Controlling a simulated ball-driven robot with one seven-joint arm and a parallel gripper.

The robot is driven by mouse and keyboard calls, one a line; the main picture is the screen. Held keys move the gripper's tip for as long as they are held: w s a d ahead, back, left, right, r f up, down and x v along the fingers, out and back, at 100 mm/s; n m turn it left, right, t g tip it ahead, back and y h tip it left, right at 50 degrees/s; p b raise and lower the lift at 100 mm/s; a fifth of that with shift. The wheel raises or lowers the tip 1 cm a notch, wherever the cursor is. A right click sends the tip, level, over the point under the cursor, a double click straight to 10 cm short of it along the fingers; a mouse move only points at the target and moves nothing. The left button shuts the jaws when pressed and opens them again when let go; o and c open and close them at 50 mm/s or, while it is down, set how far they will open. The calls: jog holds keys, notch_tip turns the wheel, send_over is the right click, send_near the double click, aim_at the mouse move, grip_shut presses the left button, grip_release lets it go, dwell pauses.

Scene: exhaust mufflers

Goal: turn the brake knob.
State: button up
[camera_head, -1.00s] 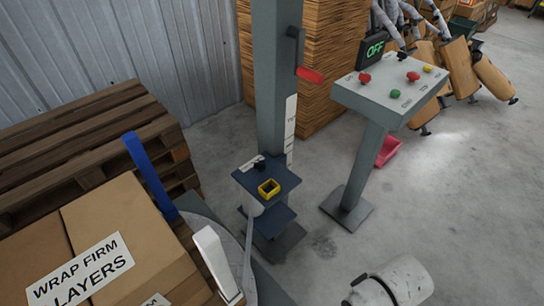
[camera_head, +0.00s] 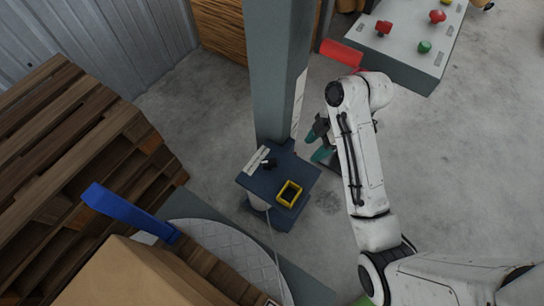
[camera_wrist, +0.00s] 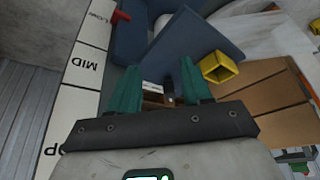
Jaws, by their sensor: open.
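The small black knob (camera_head: 269,163) sits on the blue carriage (camera_head: 258,182) at the foot of the grey post, beside a pale label strip; I take it to be the brake knob. My gripper (camera_head: 320,143) has teal fingers, open and empty, to the right of the post and apart from the knob. In the wrist view the gripper (camera_wrist: 159,80) frames the dark knob (camera_wrist: 169,88) and the white label (camera_wrist: 152,86) between its fingers, with the carriage (camera_wrist: 190,45) beyond. The knob's exact turn angle is too small to tell.
A yellow open box (camera_head: 289,193) is on the carriage. A button console (camera_head: 405,45) stands at upper right.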

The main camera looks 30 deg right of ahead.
jog(key=p, duration=0.1)
send_near(270, 161)
jog(key=x, duration=0.5)
jog(key=shift+d+f, duration=0.15)
jog(key=shift+f, duration=0.15)
jog(key=x, duration=0.2)
jog(key=shift+w+a+f, duration=0.1)
jog(key=shift+a+f, duration=0.1)
jog(key=shift+a, duration=0.2)
jog(key=shift+a+f, duration=0.1)
jog(key=shift+f, duration=0.25)
grip_shut()
